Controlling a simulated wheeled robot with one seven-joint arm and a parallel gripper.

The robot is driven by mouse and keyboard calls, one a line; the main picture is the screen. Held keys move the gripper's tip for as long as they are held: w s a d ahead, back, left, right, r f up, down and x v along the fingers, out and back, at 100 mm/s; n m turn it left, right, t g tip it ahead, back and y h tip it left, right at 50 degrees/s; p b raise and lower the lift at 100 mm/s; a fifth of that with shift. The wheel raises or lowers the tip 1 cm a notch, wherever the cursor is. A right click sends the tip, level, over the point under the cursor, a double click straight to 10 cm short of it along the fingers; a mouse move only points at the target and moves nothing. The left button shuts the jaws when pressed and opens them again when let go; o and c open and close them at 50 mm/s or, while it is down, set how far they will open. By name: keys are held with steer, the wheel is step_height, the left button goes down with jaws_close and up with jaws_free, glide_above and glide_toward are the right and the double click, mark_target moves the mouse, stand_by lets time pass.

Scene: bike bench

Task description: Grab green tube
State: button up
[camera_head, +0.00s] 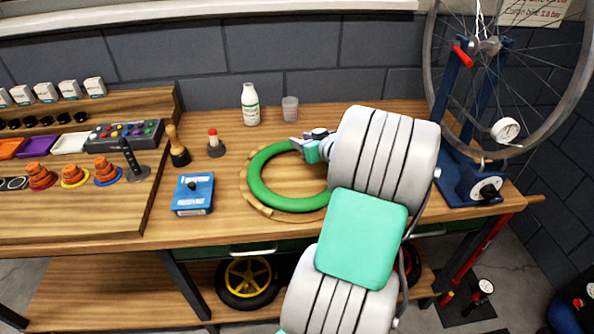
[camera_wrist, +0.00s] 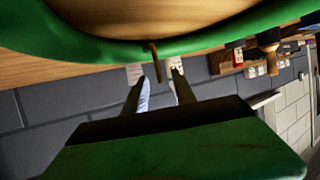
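The green tube (camera_head: 262,188) is a ring lying on a round wooden holder (camera_head: 250,200) on the bench. In the wrist view the green tube (camera_wrist: 95,48) curves across the top, with a thin brownish stem (camera_wrist: 156,62) pointing from it toward my fingers. My gripper (camera_head: 299,144) is at the tube's far right edge in the head view, and my arm hides the tube's right side. In the wrist view my gripper (camera_wrist: 160,84) has its two fingers apart, with the stem's end near the gap. I cannot tell whether they touch the tube.
A blue box (camera_head: 194,194), a brush (camera_head: 177,147) and a small red-topped item (camera_head: 214,143) stand left of the tube. A white bottle (camera_head: 250,104) and a clear cup (camera_head: 290,109) stand behind. A blue wheel stand (camera_head: 462,175) is at the right.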

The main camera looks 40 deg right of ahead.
steer(key=shift+x, duration=1.1)
jaws_close()
stand_by(0.5)
